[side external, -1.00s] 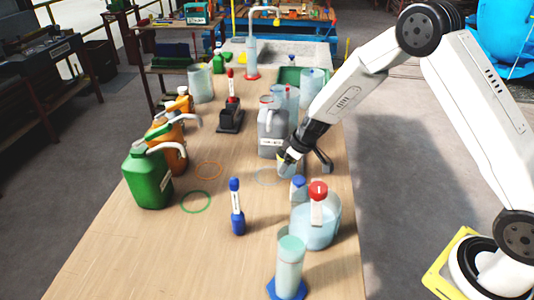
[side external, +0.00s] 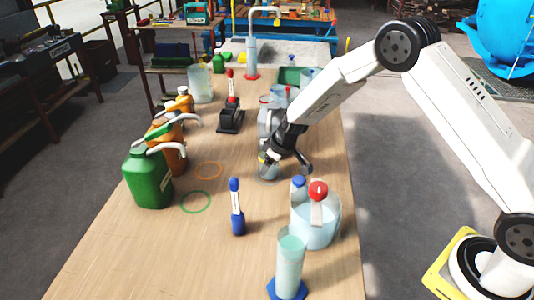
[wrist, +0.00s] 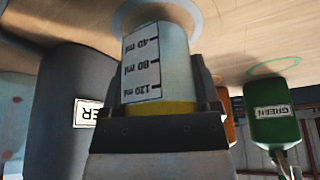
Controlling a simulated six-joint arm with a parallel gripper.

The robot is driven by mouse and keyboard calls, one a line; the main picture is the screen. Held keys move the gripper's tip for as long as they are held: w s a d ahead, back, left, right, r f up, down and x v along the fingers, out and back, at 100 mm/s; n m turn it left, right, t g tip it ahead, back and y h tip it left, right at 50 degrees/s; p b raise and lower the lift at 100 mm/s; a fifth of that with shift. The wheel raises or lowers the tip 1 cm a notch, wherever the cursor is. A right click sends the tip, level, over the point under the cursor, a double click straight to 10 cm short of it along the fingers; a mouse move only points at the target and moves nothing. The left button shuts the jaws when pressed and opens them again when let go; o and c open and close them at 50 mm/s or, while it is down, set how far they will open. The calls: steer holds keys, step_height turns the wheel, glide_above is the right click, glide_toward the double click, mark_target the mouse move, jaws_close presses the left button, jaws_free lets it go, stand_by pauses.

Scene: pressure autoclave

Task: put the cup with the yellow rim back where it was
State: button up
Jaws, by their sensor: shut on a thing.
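The clear cup with the yellow rim (wrist: 158,62) is upright between the fingers of my gripper (wrist: 160,108), with 40, 80 and 120 ml marks on its side. The wrist view is upside down, so the cup's base points to the top of the picture. In the side view the cup (side external: 268,171) is low at the table, below my gripper (side external: 273,157). A pale ring mark (wrist: 122,20) on the table lies at the cup's base. I cannot tell whether the base touches the table.
A grey jug (wrist: 70,100) stands close beside the cup. A blue-capped bottle (side external: 299,188) and a red-capped jar (side external: 318,222) stand in front, to the right.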

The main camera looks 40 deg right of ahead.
steer(key=shift+f, duration=0.25)
steer(key=shift+f, duration=0.15)
steer(key=o, duration=1.2)
steer(key=shift+s+d+r, duration=0.1)
steer(key=shift+s+r, duration=0.05)
steer(key=shift+r, duration=0.45)
steer(key=shift+v, duration=5.55)
steer(key=shift+s, duration=0.1)
